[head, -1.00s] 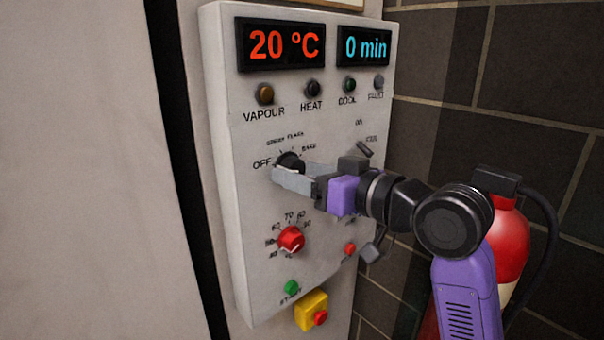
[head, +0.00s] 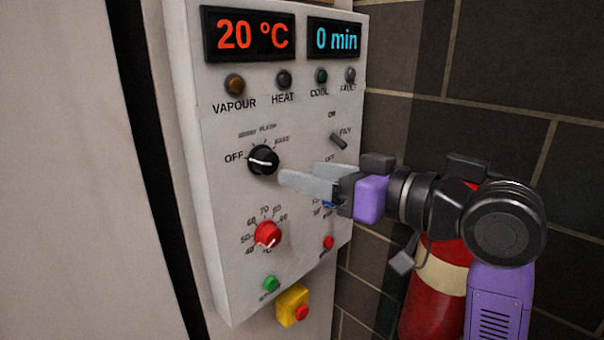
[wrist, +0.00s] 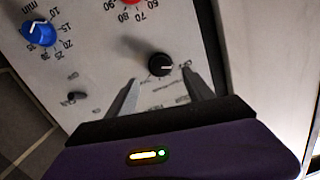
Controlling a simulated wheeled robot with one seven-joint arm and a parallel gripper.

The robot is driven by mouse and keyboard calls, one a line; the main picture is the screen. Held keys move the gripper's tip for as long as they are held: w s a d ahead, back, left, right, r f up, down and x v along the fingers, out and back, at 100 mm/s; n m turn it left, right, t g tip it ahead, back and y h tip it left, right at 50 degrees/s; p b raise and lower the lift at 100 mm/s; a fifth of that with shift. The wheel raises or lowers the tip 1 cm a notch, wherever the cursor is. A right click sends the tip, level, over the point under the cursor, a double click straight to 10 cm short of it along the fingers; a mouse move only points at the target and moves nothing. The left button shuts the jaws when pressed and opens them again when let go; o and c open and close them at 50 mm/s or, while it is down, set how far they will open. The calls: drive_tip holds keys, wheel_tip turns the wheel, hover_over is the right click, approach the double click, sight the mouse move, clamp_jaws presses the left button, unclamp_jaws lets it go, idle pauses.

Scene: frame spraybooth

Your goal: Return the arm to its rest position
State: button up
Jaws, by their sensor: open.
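My gripper (head: 300,180) is in front of the control panel (head: 210,200), right of and slightly below the black mode knob (head: 263,160). Its jaws are apart with nothing between them. The knob's white mark points left, toward OFF. In the wrist view the two fingers (wrist: 160,90) show open, with the black knob (wrist: 160,65) visible beyond their tips and clear of them. My purple and black arm reaches in from the right. The blue timer knob (wrist: 38,33) shows in the wrist view; my gripper mostly hides it in the head view.
The panel has a red temperature knob (head: 268,234), a green button (head: 270,283), a red button (head: 328,242), a toggle (head: 338,141) and a yellow emergency stop box (head: 292,306). Displays read 20 °C and 0 min. A red fire extinguisher (head: 432,300) stands by the tiled wall behind my arm.

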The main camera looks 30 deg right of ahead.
idle(0.4)
drive_tip(key=d+r+m+t+h, duration=0.4)
drive_tip(key=d+r+t, duration=0.1)
drive_tip(key=d+t, duration=0.1)
drive_tip(key=s+d+f+m+h, duration=0.1)
drive_tip(key=s+f+m+h, duration=0.5)
drive_tip(key=f, duration=0.8)
drive_tip(key=s+a+f+n+g+y, duration=0.1)
drive_tip(key=s+a+f+n+g, duration=0.2)
drive_tip(key=s+f, duration=0.8)
drive_tip(key=s+a+f+n+g+y, duration=0.2)
drive_tip(key=s+a+f, duration=0.5)
drive_tip(key=s+f, duration=0.5)
drive_tip(key=s+n+g, duration=0.1)
drive_tip(key=s+n, duration=0.1)
drive_tip(key=s, duration=0.5)
drive_tip(key=shift+s+a+f+g, duration=0.15)
drive_tip(key=shift+s+f+g, duration=0.1)
drive_tip(key=shift+g, duration=0.15)
